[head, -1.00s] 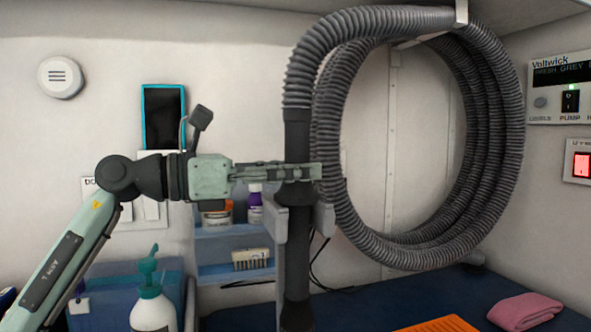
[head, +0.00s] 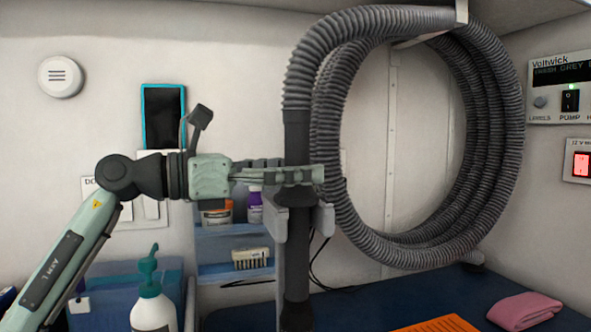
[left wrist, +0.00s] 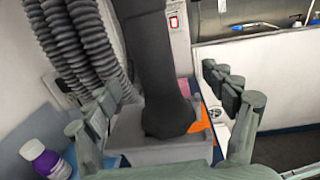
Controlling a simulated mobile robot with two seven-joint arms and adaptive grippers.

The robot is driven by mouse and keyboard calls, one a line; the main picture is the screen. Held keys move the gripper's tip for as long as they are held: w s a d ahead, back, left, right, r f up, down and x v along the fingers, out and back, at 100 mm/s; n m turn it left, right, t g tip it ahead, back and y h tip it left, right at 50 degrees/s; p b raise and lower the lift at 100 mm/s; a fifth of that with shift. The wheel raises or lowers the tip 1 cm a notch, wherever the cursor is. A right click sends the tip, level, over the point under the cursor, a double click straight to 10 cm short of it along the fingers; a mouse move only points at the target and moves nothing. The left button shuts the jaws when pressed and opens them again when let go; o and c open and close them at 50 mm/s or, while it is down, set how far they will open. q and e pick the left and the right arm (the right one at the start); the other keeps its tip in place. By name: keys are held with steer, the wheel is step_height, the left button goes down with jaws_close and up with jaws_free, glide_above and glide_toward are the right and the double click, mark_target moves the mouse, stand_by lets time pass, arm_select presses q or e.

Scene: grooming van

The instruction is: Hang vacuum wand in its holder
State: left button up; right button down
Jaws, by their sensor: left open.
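The vacuum wand (head: 296,262) is a dark upright tube, with a ribbed grey hose running up from its top. It stands between the prongs of the grey holder (head: 325,217), its wider collar resting at the top of the prongs as far as I can see. In the left wrist view the wand (left wrist: 148,50) flares out onto the grey holder (left wrist: 120,152). My left gripper (head: 303,170) is open just above the holder, with one finger on each side of the wand. The fingers look clear of it in the wrist view. My right gripper is not in view.
The coiled hose (head: 497,120) hangs from a hook at the right. A pump bottle (head: 152,308) stands at lower left. A pink towel (head: 524,309) and orange mat (head: 440,324) lie on the dark surface.

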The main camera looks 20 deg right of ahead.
arm_select(q)
steer(key=shift+a, duration=0.15)
steer(key=a+b, duration=0.2)
steer(key=a, duration=0.7)
steer(key=shift+s+a+b, duration=0.35)
steer(key=shift+s+b, duration=0.05)
steer(key=shift+s, duration=0.05)
stand_by(0.9)
